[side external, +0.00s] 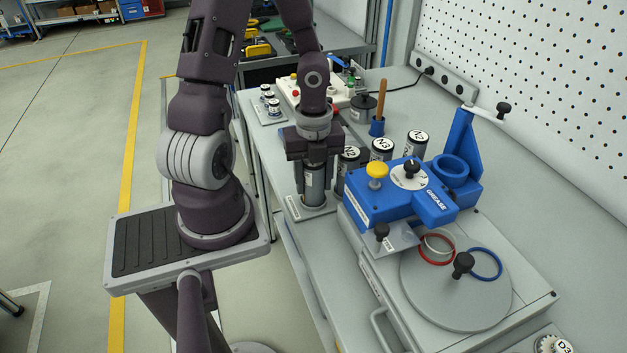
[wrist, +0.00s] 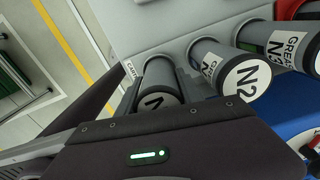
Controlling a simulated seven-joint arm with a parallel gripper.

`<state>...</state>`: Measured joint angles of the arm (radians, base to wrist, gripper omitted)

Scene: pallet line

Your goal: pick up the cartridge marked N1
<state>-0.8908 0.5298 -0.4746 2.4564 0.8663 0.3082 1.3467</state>
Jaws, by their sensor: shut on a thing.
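My gripper (side external: 313,160) points down and is shut on a grey cartridge (side external: 314,188), which stands upright over a small labelled plate (side external: 297,212). I cannot tell whether its bottom touches the plate. In the wrist view the held cartridge (wrist: 160,80) shows a white top with an "N"; the edge of my gripper hides its number. To its right in the side view stand a cartridge marked N2 (side external: 349,155), one marked N3 (side external: 381,148) and another marked N2 (side external: 417,141). An N2 cartridge (wrist: 240,78) is close beside my gripper in the wrist view.
A blue grease unit (side external: 400,195) with a yellow knob stands just right of the held cartridge. A round grey plate (side external: 450,305) with red and blue rings lies in front.

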